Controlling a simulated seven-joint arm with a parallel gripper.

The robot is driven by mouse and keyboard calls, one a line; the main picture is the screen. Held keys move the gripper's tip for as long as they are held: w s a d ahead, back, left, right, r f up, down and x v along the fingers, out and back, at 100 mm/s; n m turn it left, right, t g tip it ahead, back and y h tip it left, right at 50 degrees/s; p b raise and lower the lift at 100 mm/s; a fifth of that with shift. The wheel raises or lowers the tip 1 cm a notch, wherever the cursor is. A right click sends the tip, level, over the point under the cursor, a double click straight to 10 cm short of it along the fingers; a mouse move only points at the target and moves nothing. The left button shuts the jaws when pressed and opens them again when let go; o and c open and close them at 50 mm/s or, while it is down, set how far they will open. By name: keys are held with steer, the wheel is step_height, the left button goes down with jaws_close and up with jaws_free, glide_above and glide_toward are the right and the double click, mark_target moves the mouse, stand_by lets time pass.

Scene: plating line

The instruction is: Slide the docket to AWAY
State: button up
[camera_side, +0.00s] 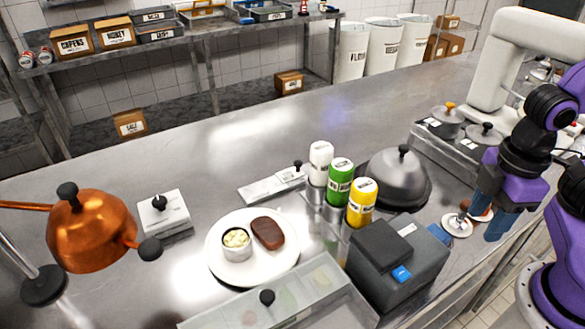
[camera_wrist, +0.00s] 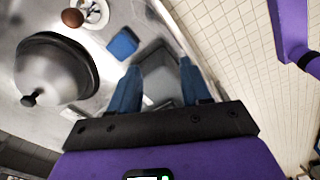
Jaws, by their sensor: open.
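A pale flat rail (camera_side: 262,190) lies on the steel counter behind the plate. A light slider plate with a black knob (camera_side: 297,166) sits at its right end; this looks like the docket slide, but I cannot read its marks or find the word AWAY. My gripper (camera_side: 484,216) is at the right of the counter, well away from the rail, with its blue fingers pointing down. In the wrist view my gripper (camera_wrist: 158,75) has its two blue fingers apart, with nothing clearly held between them. The rail is not recognisable in the wrist view.
Green (camera_side: 340,182), white and yellow bottles and a grey dome (camera_side: 400,180) stand between my gripper and the rail. A plate (camera_side: 226,275) holds food.

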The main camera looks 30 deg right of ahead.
steer(key=w+a+r, duration=0.4)
steer(key=w+a, duration=0.3)
steer(key=w, duration=0.2)
steer(key=r+m, duration=0.2)
steer(key=m, duration=0.2)
glide_above(298, 162)
step_height(298, 162, down, 17)
steer(key=shift+f, duration=0.1)
jaws_close()
